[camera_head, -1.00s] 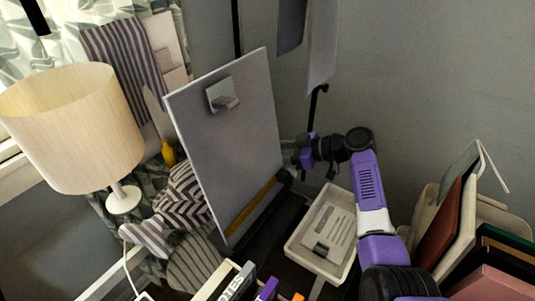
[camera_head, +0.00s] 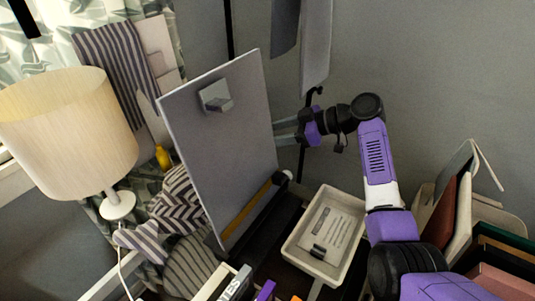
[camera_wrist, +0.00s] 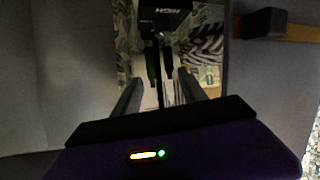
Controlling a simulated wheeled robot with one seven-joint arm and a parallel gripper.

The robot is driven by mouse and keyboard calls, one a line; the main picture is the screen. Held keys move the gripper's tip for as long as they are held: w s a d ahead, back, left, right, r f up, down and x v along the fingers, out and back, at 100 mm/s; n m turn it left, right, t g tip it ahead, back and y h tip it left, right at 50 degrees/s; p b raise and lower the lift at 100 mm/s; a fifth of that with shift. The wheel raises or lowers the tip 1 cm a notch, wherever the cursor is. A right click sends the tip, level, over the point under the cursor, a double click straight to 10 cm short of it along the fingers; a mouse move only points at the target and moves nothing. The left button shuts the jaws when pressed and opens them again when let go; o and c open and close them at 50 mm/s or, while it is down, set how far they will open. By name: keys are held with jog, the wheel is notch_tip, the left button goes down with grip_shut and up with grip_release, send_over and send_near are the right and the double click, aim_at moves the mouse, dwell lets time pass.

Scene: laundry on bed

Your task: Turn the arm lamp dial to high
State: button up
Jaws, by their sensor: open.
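A black block with upside-down "HIGH" lettering (camera_wrist: 165,10) shows at the top of the wrist view, with dark slender parts (camera_wrist: 155,62) hanging below it. This looks like part of the arm lamp; the dial itself is too dark to make out. My gripper (camera_wrist: 160,76) is open, its two grey fingers on either side of and below those dark parts; I cannot tell whether they touch. In the head view my gripper (camera_head: 278,132) points left at the right edge of a grey board (camera_head: 215,150). The board hides what lies behind it.
A table lamp with a cream shade (camera_head: 65,130) stands at the left. A white tray (camera_head: 290,250) lies below my arm. Books (camera_head: 440,225) stand at the right. Striped cloth (camera_head: 178,205) lies left of the board.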

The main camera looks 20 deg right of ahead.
jog(key=w+a+r+n+g+h, duration=0.2)
jog(key=w+a+r, duration=0.1)
jog(key=shift+s+a+f+m+g+h+b, duration=0.15)
jog(key=shift+f+g+h, duration=0.5)
jog(key=shift+f, duration=1.1)
jog(key=shift+s+a+f+m+g+h+b, duration=0.2)
jog(key=shift+f+g+h, duration=0.5)
jog(key=shift+f, duration=1.1)
jog(key=shift+s+a+f+m+g+h+p, duration=0.2)
jog(key=shift+f+g+h, duration=0.45)
jog(key=shift+f, duration=1.1)
jog(key=shift+a, duration=0.1)
grip_shut()
